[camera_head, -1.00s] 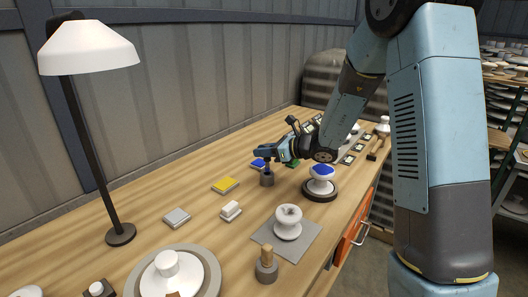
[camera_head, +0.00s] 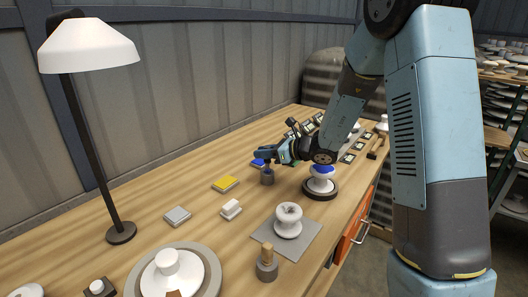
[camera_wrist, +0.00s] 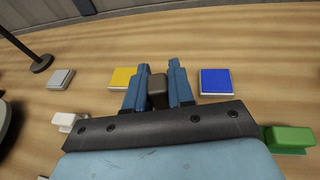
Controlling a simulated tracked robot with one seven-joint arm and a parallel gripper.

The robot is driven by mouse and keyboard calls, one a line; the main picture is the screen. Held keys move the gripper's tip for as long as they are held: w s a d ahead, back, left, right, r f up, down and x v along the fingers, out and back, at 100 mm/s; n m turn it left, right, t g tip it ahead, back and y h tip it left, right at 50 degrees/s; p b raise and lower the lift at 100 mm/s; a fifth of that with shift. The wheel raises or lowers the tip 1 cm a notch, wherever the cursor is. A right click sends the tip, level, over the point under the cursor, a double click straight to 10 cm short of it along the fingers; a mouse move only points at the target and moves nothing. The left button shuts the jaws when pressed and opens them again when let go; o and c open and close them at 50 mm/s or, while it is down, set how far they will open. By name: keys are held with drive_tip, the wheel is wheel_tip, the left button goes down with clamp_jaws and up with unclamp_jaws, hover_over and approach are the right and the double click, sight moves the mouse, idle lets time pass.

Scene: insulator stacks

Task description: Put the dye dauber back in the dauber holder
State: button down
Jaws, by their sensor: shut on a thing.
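My gripper (camera_head: 267,162) is shut on the dye dauber, over the left-middle of the bench. In the wrist view, the dauber's dark grey-brown top (camera_wrist: 157,88) shows between the two blue fingers. A short grey cylinder, seemingly the dauber holder (camera_head: 267,178), stands upright directly under the fingers. The dauber's lower end is hidden, so I cannot tell how deep it sits in the holder. A white insulator with a blue top (camera_head: 321,174) stands on a dark round base to the right.
A yellow pad (camera_head: 225,184), a blue pad (camera_wrist: 216,82) and a green block (camera_wrist: 289,138) lie nearby. A white block (camera_head: 231,210), a white insulator on a grey mat (camera_head: 288,220) and a wooden-handled piece in a grey cup (camera_head: 266,268) stand nearer. A lamp (camera_head: 90,50) stands at left.

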sight(270, 160)
drive_tip(key=shift+f, duration=1.85)
drive_tip(key=c, duration=0.9)
unclamp_jaws()
drive_tip(key=shift+r, duration=0.3)
wheel_tip(270, 160, up, 2)
drive_tip(key=shift+r, duration=0.1)
drive_tip(key=shift+s+d+r, duration=0.65)
drive_tip(key=shift+s+r, duration=1)
drive_tip(key=shift+s, duration=0.6)
drive_tip(key=shift+s+d+r, duration=0.7)
drive_tip(key=shift+s+r, duration=1)
drive_tip(key=shift+s, duration=0.5)
drive_tip(key=shift+s+d+r, duration=0.65)
drive_tip(key=shift+s+r, duration=1)
drive_tip(key=shift+s, duration=0.6)
